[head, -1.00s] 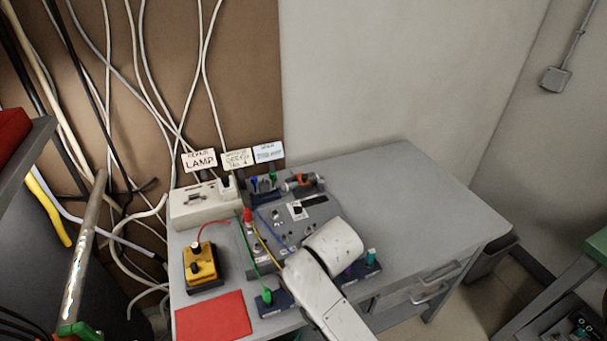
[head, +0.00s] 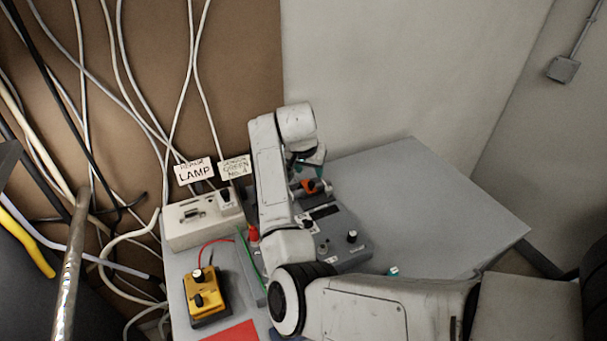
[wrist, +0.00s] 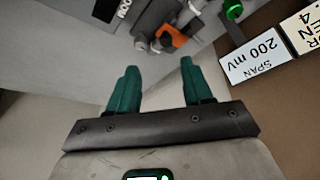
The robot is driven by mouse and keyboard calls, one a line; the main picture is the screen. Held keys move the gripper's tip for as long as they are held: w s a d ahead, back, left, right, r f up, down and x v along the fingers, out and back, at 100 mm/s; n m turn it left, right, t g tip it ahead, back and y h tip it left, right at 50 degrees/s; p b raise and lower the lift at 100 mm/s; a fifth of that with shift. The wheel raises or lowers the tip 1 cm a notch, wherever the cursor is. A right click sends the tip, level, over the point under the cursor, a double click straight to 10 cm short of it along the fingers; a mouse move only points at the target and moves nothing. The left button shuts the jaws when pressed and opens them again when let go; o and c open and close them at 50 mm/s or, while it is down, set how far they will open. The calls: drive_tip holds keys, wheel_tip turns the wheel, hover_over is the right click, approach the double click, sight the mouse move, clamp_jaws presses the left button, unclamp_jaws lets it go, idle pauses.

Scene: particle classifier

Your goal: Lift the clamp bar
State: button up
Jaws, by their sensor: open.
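An orange clamp bar (wrist: 176,37) sits across grey cylindrical fittings near the top of the wrist view. In the head view the orange part (head: 312,187) shows at the back of the grey panel, partly hidden by my arm. My gripper (wrist: 158,66) has two green fingers, spread apart with nothing between them. The orange bar lies ahead of the fingertips and slightly to the right in the wrist view, apart from them. In the head view my gripper (head: 312,168) hangs just above the orange part.
A grey control panel (head: 352,258) stands below my arm. A beige box (head: 203,217), a yellow box (head: 204,293) and a red sheet (head: 234,332) are on the left. Label cards (wrist: 255,60) stand close by. The table's right side (head: 440,205) is clear.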

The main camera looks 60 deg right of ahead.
sight(311, 184)
drive_tip(key=shift+m, duration=0.3)
drive_tip(key=x, duration=0.7)
drive_tip(key=w+x, duration=0.1)
drive_tip(key=x, duration=0.3)
drive_tip(key=shift+d+r+p, duration=0.1)
drive_tip(key=shift+r+p, duration=0.1)
drive_tip(key=shift+p, duration=0.1)
drive_tip(key=shift+c, duration=0.5)
clamp_jaws()
